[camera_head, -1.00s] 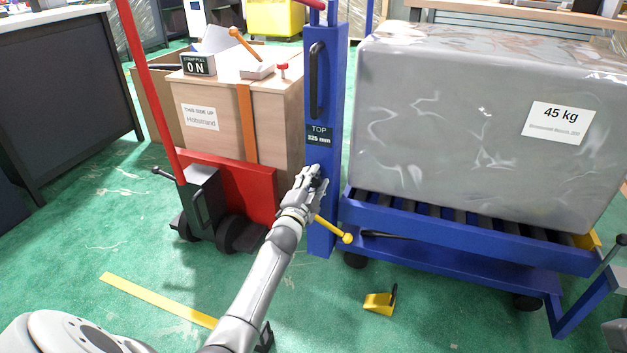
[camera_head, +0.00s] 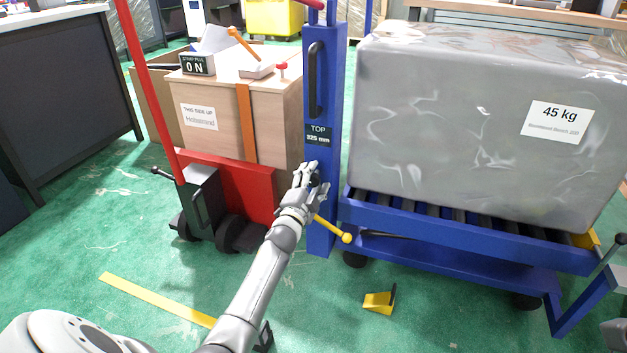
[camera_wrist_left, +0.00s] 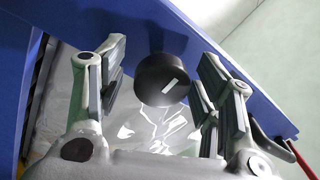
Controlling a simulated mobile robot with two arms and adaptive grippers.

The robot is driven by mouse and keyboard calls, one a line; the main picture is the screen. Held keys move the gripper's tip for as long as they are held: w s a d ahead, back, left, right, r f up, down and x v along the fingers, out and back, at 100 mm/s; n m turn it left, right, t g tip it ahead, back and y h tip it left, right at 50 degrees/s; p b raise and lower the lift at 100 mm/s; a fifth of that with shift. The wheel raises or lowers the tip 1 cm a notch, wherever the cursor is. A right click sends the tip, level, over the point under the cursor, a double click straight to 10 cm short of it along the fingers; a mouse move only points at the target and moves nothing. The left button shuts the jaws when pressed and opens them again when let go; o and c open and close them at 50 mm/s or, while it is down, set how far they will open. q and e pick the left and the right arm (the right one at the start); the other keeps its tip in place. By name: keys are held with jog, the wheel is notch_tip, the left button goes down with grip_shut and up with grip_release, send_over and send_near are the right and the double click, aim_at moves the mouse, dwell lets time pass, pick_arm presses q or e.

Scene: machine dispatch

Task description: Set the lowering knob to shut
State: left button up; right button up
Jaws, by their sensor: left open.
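The lowering knob (camera_wrist_left: 163,80) is a round black knob with a white mark, on the blue post (camera_head: 322,100) of the lift table. In the left wrist view it sits between the open fingers of my left gripper (camera_wrist_left: 160,85), apart from both. The white mark runs at a slant. In the head view my left gripper (camera_head: 308,180) is at the post, just below the label reading TOP 325 mm (camera_head: 318,135), and mostly hides the knob. My right gripper is not in view.
A yellow-handled lever (camera_head: 335,230) sticks out just below the gripper. The lift table (camera_head: 450,250) carries a wrapped 45 kg load (camera_head: 460,120). A red hand truck (camera_head: 230,185) with a wooden crate (camera_head: 270,120) stands left. A yellow wedge (camera_head: 378,302) lies on the green floor.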

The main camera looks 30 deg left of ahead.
pick_arm(q)
jog(key=shift+s+f, duration=0.15)
jog(key=shift+s, duration=0.35)
jog(key=v, duration=1.1)
jog(key=shift+d, duration=0.1)
